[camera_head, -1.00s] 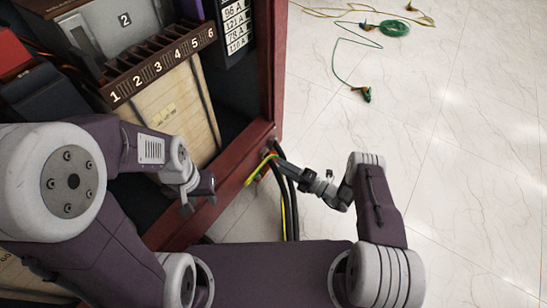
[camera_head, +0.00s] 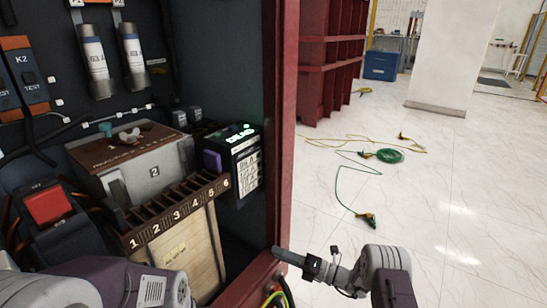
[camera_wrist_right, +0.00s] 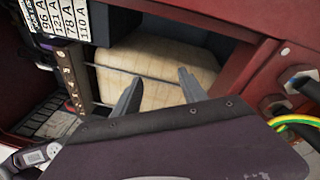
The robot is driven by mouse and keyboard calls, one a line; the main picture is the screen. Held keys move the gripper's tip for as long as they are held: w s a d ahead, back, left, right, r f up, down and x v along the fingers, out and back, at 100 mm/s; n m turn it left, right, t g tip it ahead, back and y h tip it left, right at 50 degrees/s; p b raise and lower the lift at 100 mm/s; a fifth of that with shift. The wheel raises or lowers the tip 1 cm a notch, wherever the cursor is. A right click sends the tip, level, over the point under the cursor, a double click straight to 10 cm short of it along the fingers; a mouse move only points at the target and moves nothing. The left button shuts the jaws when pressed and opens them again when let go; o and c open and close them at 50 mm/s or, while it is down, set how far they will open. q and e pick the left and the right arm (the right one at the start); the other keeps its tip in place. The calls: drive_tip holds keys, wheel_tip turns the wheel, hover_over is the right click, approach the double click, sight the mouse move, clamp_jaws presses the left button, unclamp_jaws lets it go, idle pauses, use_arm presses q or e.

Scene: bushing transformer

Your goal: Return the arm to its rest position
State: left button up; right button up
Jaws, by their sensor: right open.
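My right gripper (camera_head: 280,254) is at the lower middle of the head view, in front of the cabinet's red right-hand frame post (camera_head: 280,150). In the right wrist view its two fingers (camera_wrist_right: 158,90) stand apart with nothing between them. Beyond them is a pale, strapped block (camera_wrist_right: 155,72) inside the cabinet. My right arm (camera_head: 375,270) comes up from the lower right. My left arm (camera_head: 105,285) shows only in part at the lower left, and its fingers are cut off below the picture.
Black and yellow-green cables (camera_wrist_right: 300,122) run near my right gripper.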

drive_tip(key=s+a+r+n+g+h+p, duration=0.4)
drive_tip(key=s+r+n+g, duration=0.4)
drive_tip(key=s+r+n, duration=0.6)
drive_tip(key=s+d+n+h+p, duration=0.3)
drive_tip(key=s+d+n+h, duration=0.55)
drive_tip(key=s, duration=0.35)
drive_tip(key=s+d+f+n+h, duration=0.2)
drive_tip(key=d+f+n+h, duration=0.2)
drive_tip(key=d+n, duration=0.65)
use_arm(q)
wheel_tip(320, 180, up, 46)
drive_tip(key=p, duration=3.7)
drive_tip(key=shift+r+p, duration=0.2)
drive_tip(key=shift+p, duration=0.2)
use_arm(e)
wheel_tip(320, 180, up, 38)
drive_tip(key=w+n+t, duration=0.1)
drive_tip(key=n, duration=0.1)
drive_tip(key=shift+w+r+t, duration=0.25)
drive_tip(key=shift+w+t, duration=0.05)
drive_tip(key=shift+w, duration=0.05)
